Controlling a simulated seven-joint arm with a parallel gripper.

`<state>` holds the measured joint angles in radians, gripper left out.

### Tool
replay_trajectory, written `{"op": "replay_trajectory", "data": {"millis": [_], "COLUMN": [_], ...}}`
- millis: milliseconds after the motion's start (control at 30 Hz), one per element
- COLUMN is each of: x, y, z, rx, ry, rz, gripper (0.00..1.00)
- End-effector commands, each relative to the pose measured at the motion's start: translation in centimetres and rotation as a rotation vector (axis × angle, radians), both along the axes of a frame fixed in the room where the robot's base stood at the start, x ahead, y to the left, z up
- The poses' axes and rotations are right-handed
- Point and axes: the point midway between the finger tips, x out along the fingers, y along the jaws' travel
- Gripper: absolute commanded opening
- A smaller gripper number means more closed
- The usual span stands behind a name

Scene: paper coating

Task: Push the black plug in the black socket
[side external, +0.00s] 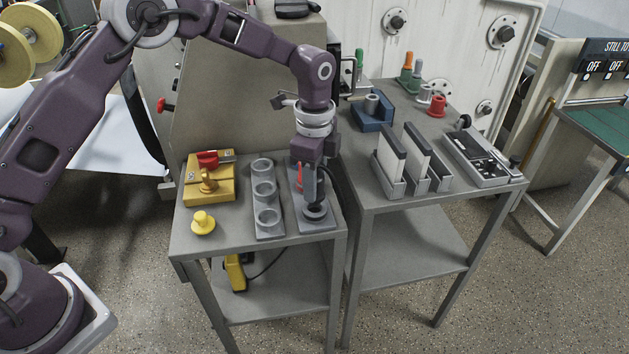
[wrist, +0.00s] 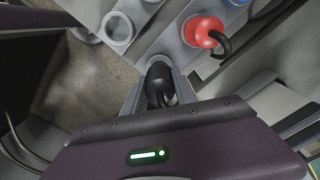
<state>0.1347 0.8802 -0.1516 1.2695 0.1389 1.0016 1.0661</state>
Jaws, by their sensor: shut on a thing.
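My gripper (side external: 316,180) is shut on the black plug (wrist: 158,86), which sits between the fingers in the wrist view. In the side external view the dark plug and fingers point down over the near round socket (side external: 317,226) of a grey plate. The plug's lower end overlaps this socket's ring, and I cannot tell whether it is inside or just above. The fingers and plug hide the socket opening in the wrist view. A red plug (wrist: 204,32) with a black cable stands in the same plate, beyond the black one.
A grey rack (side external: 267,232) with three empty rings stands just left. A yellow box (side external: 193,184) and yellow knob (side external: 203,223) sit farther left. The right table holds upright panels (side external: 416,152), a blue block (side external: 372,124) and a grey control box (side external: 480,160).

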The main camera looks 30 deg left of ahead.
Motion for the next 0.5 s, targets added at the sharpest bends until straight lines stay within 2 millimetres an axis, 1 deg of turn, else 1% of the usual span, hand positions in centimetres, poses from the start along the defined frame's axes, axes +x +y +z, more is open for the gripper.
{"op": "replay_trajectory", "data": {"millis": [333, 500], "x": [-0.01, -0.02], "y": [-0.01, 0.0], "z": [-0.02, -0.33], "rx": [0.0, 0.0], "ry": [0.0, 0.001], "rz": [0.0, 0.0], "gripper": [0.0, 0.0]}}
